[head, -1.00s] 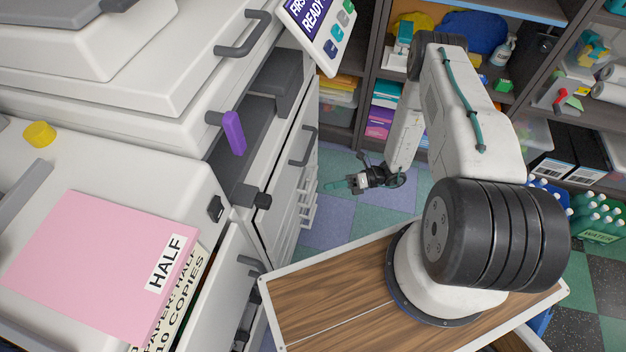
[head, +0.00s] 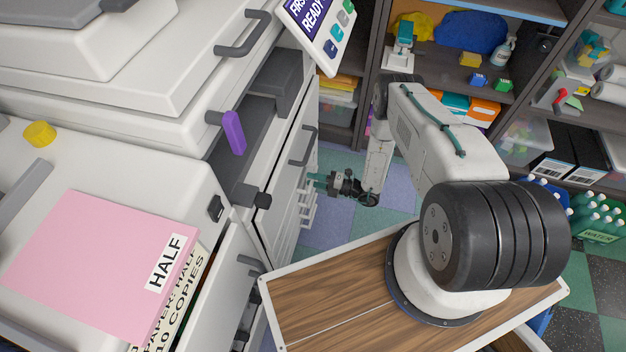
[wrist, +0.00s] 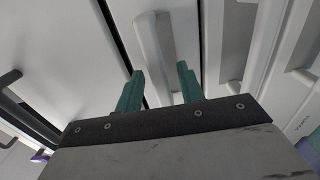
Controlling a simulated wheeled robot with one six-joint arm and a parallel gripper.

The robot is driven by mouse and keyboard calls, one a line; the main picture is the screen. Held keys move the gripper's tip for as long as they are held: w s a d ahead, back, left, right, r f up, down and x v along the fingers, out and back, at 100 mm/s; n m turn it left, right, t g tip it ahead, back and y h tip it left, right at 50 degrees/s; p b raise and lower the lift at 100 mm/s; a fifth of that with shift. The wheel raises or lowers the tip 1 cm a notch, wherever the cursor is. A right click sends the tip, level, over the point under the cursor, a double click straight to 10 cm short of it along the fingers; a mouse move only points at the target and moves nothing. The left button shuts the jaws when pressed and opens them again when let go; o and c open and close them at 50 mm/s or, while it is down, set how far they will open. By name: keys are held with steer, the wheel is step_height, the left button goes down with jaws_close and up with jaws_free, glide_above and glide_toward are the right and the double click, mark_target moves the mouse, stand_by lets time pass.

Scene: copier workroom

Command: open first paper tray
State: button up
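The copier (head: 190,95) has a white front with several drawers, seen at a steep angle in the head view. A stack of pale handles (head: 307,207) sits low on its front. My gripper (head: 318,184) is close to this stack, with its green fingers pointing at the copier. In the wrist view my fingers (wrist: 158,82) are apart and empty. A pale grey bar handle (wrist: 153,50) on a white panel lies ahead, between the fingertips in the picture; contact is not visible. The panels look shut. I cannot tell which one is the first paper tray.
A dark handle (head: 303,145) is higher on the copier front. A purple lever (head: 234,132) and a tilted control screen (head: 318,30) stick out nearby. A pink pad marked HALF (head: 100,265) lies at left. Shelves (head: 545,115) stand behind my arm.

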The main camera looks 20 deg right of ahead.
steer(key=shift+w+a, duration=0.2)
steer(key=shift+a, duration=0.1)
jaws_close()
